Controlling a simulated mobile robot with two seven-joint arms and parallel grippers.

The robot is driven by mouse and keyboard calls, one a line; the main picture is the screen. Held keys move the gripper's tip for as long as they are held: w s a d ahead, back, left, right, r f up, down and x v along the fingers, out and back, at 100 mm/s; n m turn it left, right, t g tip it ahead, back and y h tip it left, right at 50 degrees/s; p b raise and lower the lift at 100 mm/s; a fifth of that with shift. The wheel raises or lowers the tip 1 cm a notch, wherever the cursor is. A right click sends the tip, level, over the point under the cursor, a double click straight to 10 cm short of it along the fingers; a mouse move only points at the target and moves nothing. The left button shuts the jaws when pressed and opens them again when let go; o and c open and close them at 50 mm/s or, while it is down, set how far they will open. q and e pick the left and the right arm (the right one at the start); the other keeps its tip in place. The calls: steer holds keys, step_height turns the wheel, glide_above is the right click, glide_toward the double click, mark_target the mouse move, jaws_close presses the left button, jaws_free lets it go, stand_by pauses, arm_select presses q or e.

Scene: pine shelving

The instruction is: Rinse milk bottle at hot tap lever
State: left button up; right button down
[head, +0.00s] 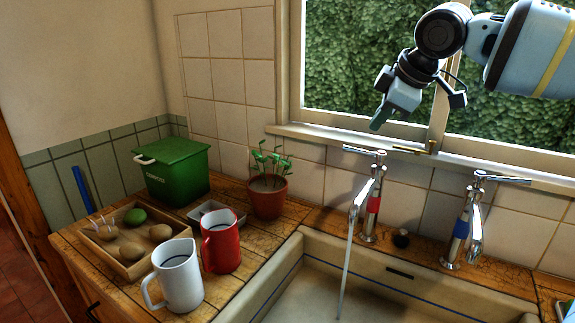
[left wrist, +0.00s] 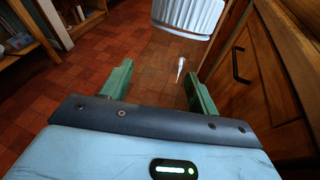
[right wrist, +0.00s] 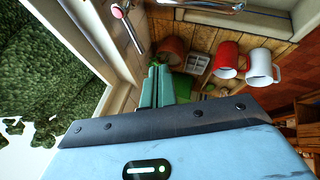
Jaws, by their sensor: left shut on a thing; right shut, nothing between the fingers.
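The hot tap (head: 372,203), with a red band, stands behind the sink, and its lever (head: 357,150) points left. Water (head: 346,268) runs from its spout into the sink (head: 395,302). My right gripper (head: 380,122) is shut and empty, above the tap in front of the window; its closed fingers show in the right wrist view (right wrist: 158,90). My left gripper (left wrist: 160,88) is shut on what looks like the clear glass milk bottle (left wrist: 165,72), hard to make out against the floor apart from a pale glint. This gripper is outside the head view.
A blue-banded tap (head: 461,225) stands right of the hot tap. A white jug (head: 178,277), red jug (head: 221,248), potted plant (head: 267,198), wooden tray (head: 112,257) and green bin (head: 172,172) crowd the left worktop. A drawer front (left wrist: 250,60) is right of my left gripper.

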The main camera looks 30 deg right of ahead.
steer(key=shift+f, duration=0.1)
arm_select(q)
steer(key=shift+s, duration=0.1)
steer(key=shift+f+b, duration=0.35)
steer(key=shift+f, duration=0.4)
steer(key=shift+r, duration=0.25)
arm_select(e)
steer(key=w+d+f, duration=0.3)
steer(key=w+f, duration=0.5)
steer(key=shift+w+f, duration=0.2)
steer(key=shift+f, duration=0.2)
steer(key=shift+d, duration=0.1)
